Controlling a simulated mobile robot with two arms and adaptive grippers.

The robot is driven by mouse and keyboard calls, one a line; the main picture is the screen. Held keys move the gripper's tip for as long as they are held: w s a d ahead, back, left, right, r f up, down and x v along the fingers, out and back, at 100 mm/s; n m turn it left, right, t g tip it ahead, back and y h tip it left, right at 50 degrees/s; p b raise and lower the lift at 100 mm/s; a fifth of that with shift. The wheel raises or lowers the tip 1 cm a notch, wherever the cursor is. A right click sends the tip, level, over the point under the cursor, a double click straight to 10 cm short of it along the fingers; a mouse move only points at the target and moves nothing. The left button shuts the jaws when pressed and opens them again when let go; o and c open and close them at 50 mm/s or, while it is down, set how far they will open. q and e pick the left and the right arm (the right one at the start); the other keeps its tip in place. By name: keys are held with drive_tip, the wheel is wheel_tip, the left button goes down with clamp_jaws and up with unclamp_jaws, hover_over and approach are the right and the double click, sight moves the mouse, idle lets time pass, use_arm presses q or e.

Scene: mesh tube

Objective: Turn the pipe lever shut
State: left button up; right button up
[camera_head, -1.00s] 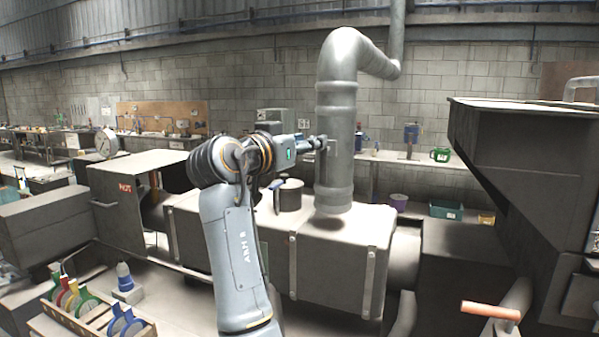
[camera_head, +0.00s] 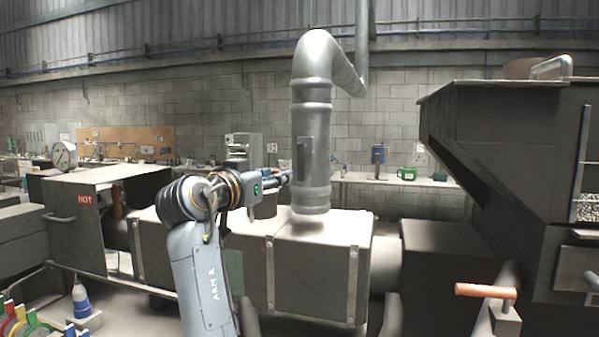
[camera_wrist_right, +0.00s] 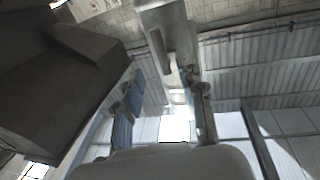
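A tall grey pipe (camera_head: 312,110) rises from the long grey housing (camera_head: 318,265) in the middle of the head view. A dark, flat, upright bar, seemingly the pipe lever (camera_head: 304,158), is on its front, roughly in line with the pipe. My right gripper (camera_head: 284,180) is just left of the pipe, below the bar's middle, apparently apart from it. In the right wrist view its fingers (camera_wrist_right: 166,88) are spread with nothing between them; the pipe and lever (camera_wrist_right: 160,52) show beyond them. My left gripper is not in view.
An orange-handled crank (camera_head: 486,291) stands at lower right, beside a dark hopper machine (camera_head: 500,140). A back bench holds a green container (camera_head: 406,174).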

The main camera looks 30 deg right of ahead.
sight(299, 168)
drive_tip(key=p+x, duration=0.3)
drive_tip(key=x, duration=0.8)
drive_tip(key=shift+d+p, duration=0.15)
drive_tip(key=shift+p, duration=0.15)
drive_tip(key=shift+w+d, duration=0.2)
drive_tip(key=shift+d, duration=0.25)
clamp_jaws()
drive_tip(key=shift+f, duration=0.1)
